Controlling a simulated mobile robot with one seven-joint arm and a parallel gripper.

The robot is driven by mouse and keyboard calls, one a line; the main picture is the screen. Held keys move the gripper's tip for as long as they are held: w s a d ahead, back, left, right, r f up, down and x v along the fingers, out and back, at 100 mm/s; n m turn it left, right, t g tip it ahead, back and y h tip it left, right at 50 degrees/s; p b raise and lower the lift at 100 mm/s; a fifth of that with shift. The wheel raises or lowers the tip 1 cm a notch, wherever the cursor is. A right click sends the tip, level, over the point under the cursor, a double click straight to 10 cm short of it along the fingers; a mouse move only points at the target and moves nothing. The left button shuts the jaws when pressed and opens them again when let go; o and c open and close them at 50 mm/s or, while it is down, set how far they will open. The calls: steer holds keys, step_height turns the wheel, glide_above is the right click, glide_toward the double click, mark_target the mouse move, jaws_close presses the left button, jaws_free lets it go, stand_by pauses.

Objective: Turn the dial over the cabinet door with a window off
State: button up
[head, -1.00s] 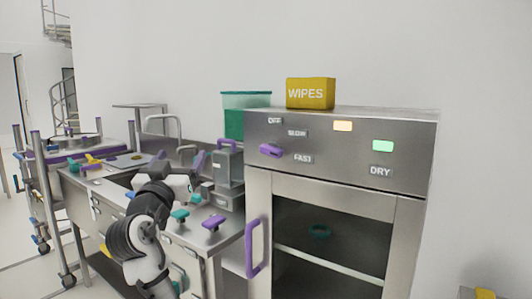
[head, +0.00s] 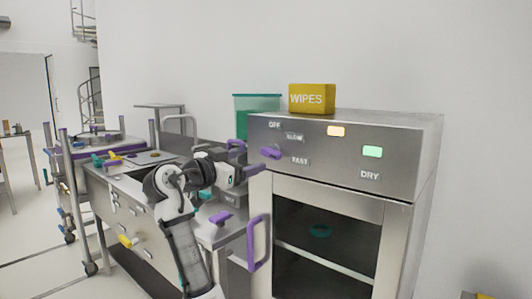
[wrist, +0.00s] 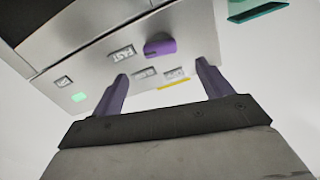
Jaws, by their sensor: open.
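The purple dial (head: 271,152) is on the steel panel above the cabinet door with a window (head: 342,199). Labels OFF, SLOW and FAST stand around it; I cannot tell exactly which one it points at. In the wrist view, upside down, the dial (wrist: 160,47) lies beyond my gripper's fingertips, roughly between them in the picture. My gripper (wrist: 162,72) is open and empty, its two purple fingers apart. In the head view it reaches up just left of and below the dial, apart from it.
A yellow WIPES box (head: 312,98) and a teal bin (head: 257,116) stand at the top of the cabinet and behind it. An orange light (head: 336,131) and a green light (head: 372,151) are on the panel. The purple door handle (head: 257,243) sticks out below my gripper.

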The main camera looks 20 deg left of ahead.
mark_target(268, 154)
steer(key=p+x, duration=0.2)
steer(key=x, duration=0.7)
steer(key=shift+w+d, duration=0.1)
steer(key=shift+w, duration=0.1)
steer(key=shift+c, duration=0.5)
steer(key=c, duration=0.9)
